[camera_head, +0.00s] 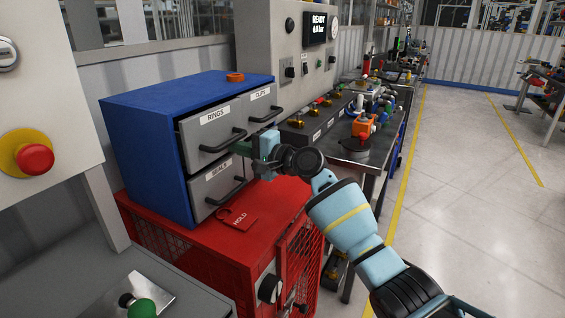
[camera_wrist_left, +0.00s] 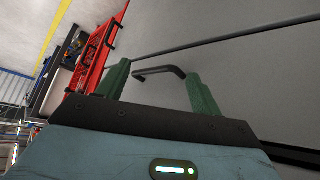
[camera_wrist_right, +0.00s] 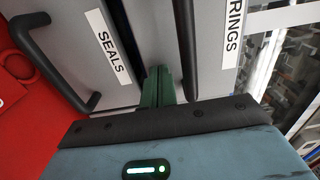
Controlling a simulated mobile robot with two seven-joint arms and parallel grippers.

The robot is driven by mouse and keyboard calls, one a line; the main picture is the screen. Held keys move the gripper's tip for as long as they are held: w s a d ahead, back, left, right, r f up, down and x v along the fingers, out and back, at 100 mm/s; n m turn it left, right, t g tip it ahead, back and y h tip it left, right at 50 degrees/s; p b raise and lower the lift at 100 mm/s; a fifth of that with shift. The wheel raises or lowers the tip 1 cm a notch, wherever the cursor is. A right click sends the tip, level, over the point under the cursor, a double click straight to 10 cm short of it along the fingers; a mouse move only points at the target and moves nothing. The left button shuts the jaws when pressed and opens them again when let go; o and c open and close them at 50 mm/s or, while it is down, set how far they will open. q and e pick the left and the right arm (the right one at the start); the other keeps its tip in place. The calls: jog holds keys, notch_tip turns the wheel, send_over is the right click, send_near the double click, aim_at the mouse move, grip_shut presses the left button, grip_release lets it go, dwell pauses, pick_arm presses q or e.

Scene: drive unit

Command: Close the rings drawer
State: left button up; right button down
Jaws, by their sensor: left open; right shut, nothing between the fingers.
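The rings drawer (camera_head: 207,134) is the grey upper left drawer of a blue cabinet (camera_head: 150,140). Its front appears to stand out a little from the cabinet. Its black handle (camera_head: 224,142) runs across the front below the RINGS label. My right gripper (camera_head: 243,148) is at the right end of that handle, its fingers shut and empty. In the right wrist view the shut fingers (camera_wrist_right: 160,88) are beside the rings handle (camera_wrist_right: 186,45); contact is unclear. My left gripper (camera_wrist_left: 160,85) is open and empty before a grey surface with a dark bent bar, outside the head view.
The clips drawer (camera_head: 263,99) is to the right and the seals drawer (camera_head: 215,187) below. A red cage (camera_head: 270,215) carries the cabinet and a red HOLD tag (camera_head: 238,219). A grey control panel (camera_head: 282,40) stands behind. The floor (camera_head: 470,200) at right is clear.

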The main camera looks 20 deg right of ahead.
pick_arm(q)
jog(key=shift+w+a, duration=0.1)
jog(key=shift+w, duration=0.3)
pick_arm(e)
jog(key=shift+w+a+r, duration=0.25)
jog(key=shift+w+a, duration=0.2)
jog(key=shift+w, duration=0.1)
jog(key=shift+r, duration=0.1)
pick_arm(q)
jog(key=shift+s, duration=0.15)
